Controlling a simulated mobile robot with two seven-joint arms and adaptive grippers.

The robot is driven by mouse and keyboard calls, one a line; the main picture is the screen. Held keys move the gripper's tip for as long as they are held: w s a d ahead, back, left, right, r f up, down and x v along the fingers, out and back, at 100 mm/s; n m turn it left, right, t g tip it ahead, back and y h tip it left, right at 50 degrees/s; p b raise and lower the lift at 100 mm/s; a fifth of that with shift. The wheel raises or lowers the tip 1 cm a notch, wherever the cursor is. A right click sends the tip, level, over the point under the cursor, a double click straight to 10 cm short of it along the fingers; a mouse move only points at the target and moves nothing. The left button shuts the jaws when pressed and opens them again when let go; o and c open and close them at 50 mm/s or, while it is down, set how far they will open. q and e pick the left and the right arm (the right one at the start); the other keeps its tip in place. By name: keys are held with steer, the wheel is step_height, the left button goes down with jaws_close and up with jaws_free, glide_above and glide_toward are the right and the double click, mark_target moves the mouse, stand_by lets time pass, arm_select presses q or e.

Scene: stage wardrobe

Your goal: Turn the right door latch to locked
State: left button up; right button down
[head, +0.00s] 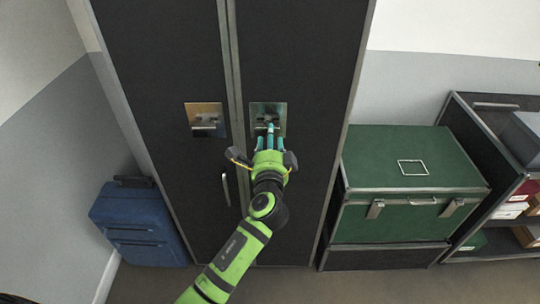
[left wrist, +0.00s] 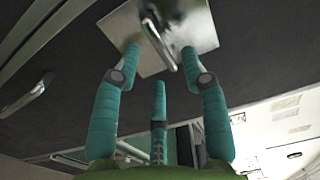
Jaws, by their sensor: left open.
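The right door latch (head: 266,109) is a silvery plate with a lever on the dark right door, near the middle seam. My left gripper (head: 268,136) is in front of its lower part and hides some of the lever. In the left wrist view the plate (left wrist: 199,27) and the blurred metal lever (left wrist: 162,44) show beyond the teal fingers. The left gripper (left wrist: 160,60) is open, with the lever's end in the gap between two fingertips. I cannot tell whether they touch it. The lever's exact angle is unclear. My right gripper is out of view.
The left door has a similar latch (head: 205,121) with its lever lying about level. A curved handle (head: 226,189) sits lower on that door. A green trunk (head: 405,185) and a shelf unit (head: 481,108) stand to the right; a blue suitcase (head: 140,222) stands at left.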

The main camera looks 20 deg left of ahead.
arm_select(q)
steer(key=v, duration=0.8)
steer(key=shift+s, duration=0.25)
steer(key=shift+d+r, duration=0.1)
steer(key=s+f+n+g+h, duration=0.1)
steer(key=s+f+g, duration=0.25)
steer(key=f, duration=0.85)
steer(key=s+f+n+g+h, duration=0.15)
steer(key=s+f, duration=0.25)
steer(key=f, duration=0.8)
steer(key=s+f+g+h, duration=0.2)
steer(key=s+f+g, duration=0.1)
steer(key=f, duration=1)
steer(key=s+a+f+n+g, duration=0.2)
steer(key=s+f, duration=0.4)
steer(key=s, duration=0.5)
steer(key=s+a+f+n+g, duration=0.3)
steer(key=s+f, duration=0.4)
steer(key=s, duration=0.5)
steer(key=s+a+f+n+g, duration=0.2)
steer(key=s+f+n, duration=0.3)
steer(key=s, duration=0.7)
steer(key=shift+a+f+g+b, duration=0.25)
steer(key=shift+f+g+b, duration=0.2)
steer(key=shift+f+g, duration=0.25)
steer(key=shift+h, duration=0.25)
